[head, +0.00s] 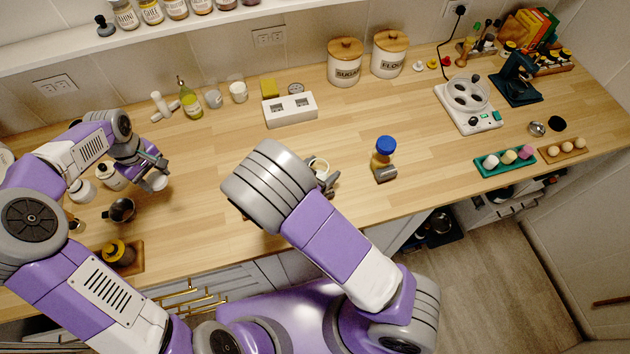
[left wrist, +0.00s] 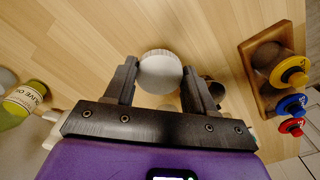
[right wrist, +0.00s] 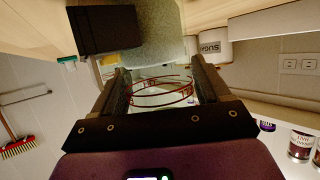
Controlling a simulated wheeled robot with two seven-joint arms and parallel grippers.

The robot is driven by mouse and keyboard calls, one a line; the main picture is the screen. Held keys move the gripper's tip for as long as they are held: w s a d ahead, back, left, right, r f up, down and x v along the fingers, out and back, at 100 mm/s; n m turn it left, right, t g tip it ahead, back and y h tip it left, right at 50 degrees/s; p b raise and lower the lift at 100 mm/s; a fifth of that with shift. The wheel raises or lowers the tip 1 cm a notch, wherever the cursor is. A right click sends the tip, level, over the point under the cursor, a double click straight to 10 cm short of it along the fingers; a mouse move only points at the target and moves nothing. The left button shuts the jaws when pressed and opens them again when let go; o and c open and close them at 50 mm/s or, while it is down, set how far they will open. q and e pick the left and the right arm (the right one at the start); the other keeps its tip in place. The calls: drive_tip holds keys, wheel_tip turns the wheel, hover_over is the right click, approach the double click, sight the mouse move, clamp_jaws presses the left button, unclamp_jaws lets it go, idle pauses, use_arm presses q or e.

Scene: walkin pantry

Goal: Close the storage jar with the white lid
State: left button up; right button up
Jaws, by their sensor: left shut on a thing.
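The white lid (left wrist: 160,72) is a round disc pinched between the fingers of my left gripper (left wrist: 159,66). In the head view my left gripper (head: 151,164) holds the lid (head: 157,182) above the left part of the counter. A clear round vessel with thin reddish rim lines (right wrist: 160,92), seemingly the storage jar, shows between the fingers of my right gripper (right wrist: 160,68). In the head view its pale round rim (head: 320,166) shows beside my right gripper (head: 325,179), partly hidden by my arm. I cannot tell whether those fingers press on it.
A blue-topped jar (head: 385,158) stands right of my right gripper. A dark mug (head: 119,210) and a wooden holder with yellow-capped items (head: 120,254) are at the left. An oil bottle (head: 189,102) and a white box (head: 290,110) stand behind. The counter's middle is clear.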

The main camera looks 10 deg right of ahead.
drive_tip(key=c, duration=0.9)
drive_tip(key=shift+r, duration=0.15)
